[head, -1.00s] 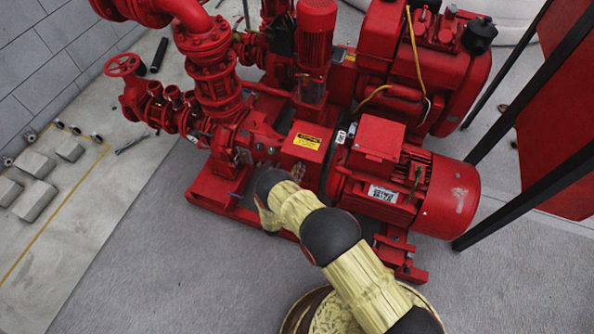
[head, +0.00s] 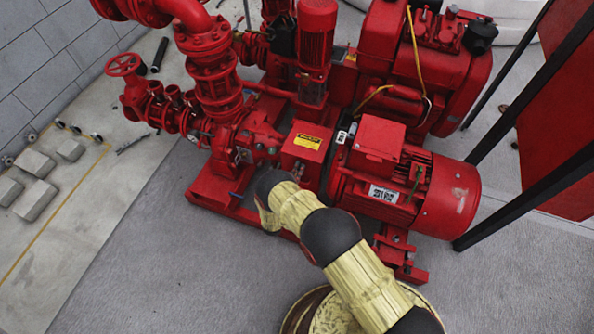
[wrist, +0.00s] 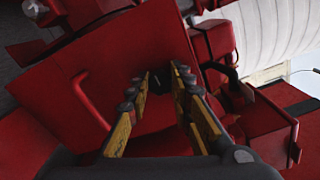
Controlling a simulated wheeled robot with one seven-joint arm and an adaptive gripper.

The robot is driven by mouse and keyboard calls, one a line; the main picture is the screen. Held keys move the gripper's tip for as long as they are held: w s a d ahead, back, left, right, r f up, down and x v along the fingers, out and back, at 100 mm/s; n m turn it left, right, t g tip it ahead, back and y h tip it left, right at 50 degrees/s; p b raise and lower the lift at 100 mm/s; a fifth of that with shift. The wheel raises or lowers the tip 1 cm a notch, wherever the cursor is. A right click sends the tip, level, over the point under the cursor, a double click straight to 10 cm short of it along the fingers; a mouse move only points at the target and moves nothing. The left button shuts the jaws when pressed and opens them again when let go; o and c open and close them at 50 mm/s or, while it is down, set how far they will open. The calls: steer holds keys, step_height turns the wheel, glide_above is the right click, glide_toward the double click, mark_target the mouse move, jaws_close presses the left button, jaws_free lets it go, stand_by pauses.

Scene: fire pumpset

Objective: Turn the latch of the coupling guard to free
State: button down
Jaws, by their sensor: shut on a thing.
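The coupling guard (head: 299,160) is a red box with a yellow label, between the pump and the red motor in the head view. In the wrist view its flat red face (wrist: 150,45) fills the middle and left. The latch (wrist: 160,92) is a small dark piece on that face, partly hidden by the fingers. My gripper (wrist: 160,80) has its two yellow-and-dark fingers on either side of the latch, shut on it. In the head view my own arm hides the gripper and latch. The latch's turned angle is hard to tell.
A red bar handle (wrist: 90,100) stands on the guard face, left of my fingers. The red motor (head: 415,185) is to the right of the guard, and the pump piping (head: 215,75) is to the left. The grey floor (head: 150,250) at the front left is clear.

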steer(key=c, duration=1.6)
jaws_free()
steer(key=shift+o, duration=0.2)
steer(key=v, duration=1.2)
